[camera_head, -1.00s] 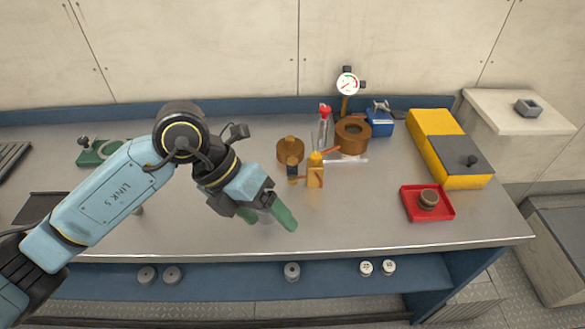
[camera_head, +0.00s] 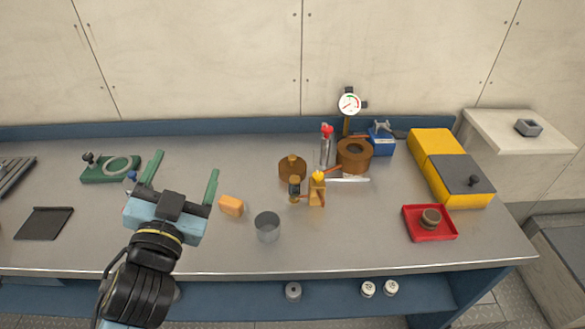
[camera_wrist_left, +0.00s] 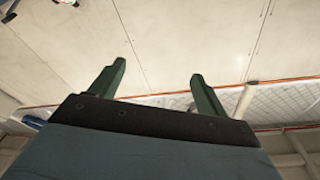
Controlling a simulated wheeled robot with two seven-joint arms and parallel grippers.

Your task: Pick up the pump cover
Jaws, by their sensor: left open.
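I cannot tell for certain which thing is the pump cover. A bronze-brown round piece with a raised knob (camera_head: 292,168) lies mid-table and may be it. A larger brown ring-shaped body (camera_head: 353,155) stands to its right. My left gripper (camera_head: 186,163) is open and empty over the left part of the bench, its green fingers apart and pointing toward the back wall. It is well left of the brown pieces and touches none of them. My right gripper is out of view.
An orange block (camera_head: 231,205) and a grey cup (camera_head: 267,227) stand right of my gripper.

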